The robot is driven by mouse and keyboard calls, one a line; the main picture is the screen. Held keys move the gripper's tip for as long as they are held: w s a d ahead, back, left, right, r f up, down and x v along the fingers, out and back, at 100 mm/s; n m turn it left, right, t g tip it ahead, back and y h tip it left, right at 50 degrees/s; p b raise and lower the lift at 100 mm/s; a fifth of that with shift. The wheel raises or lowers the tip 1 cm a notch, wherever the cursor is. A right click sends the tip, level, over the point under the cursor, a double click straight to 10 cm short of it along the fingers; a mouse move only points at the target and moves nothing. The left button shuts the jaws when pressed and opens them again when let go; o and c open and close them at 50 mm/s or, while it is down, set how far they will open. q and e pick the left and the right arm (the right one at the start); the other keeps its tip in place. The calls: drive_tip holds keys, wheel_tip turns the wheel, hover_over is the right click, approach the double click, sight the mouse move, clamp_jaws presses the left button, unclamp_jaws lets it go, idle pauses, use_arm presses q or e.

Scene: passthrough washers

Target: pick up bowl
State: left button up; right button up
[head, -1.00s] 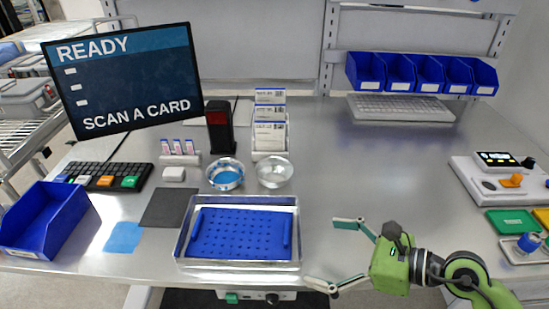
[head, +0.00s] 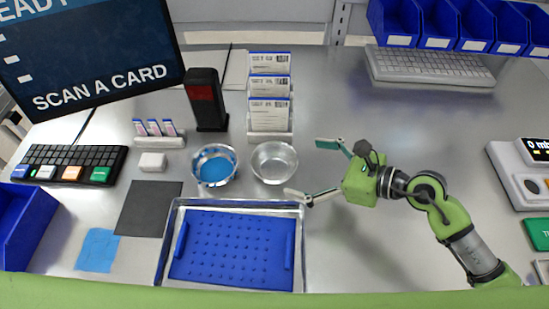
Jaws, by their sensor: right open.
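Two small metal bowls stand side by side behind the tray in the head view. The left bowl (head: 214,165) has a blue inside. The right bowl (head: 274,162) is plain silver and looks empty. My right gripper (head: 303,168) is open and empty, its two fingers pointing left toward the silver bowl. The fingertips are just right of that bowl, the lower one near its front right side. They look apart from it. My left gripper is not in view.
A metal tray with a blue perforated insert (head: 233,247) lies in front of the bowls. A card holder (head: 270,120) and black scanner (head: 206,99) stand behind. A white keyboard (head: 428,68) lies at the back right. The bench between keyboard and my right arm is clear.

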sight(294, 169)
drive_tip(key=x, duration=0.3)
drive_tip(key=shift+r, duration=0.1)
drive_tip(key=shift+p+x, duration=0.65)
drive_tip(key=shift+x, duration=0.35)
drive_tip(key=p+x, duration=0.1)
drive_tip(key=x, duration=0.2)
drive_tip(key=shift+w+a+f, duration=0.15)
drive_tip(key=shift+f, duration=0.1)
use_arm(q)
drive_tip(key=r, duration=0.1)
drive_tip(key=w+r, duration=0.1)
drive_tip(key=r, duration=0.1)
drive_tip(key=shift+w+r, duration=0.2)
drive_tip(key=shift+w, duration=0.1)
use_arm(e)
drive_tip(key=shift+w+a+f, duration=0.15)
drive_tip(key=shift+a+f, duration=0.15)
drive_tip(key=shift+c, duration=0.3)
drive_tip(key=c, duration=1.1)
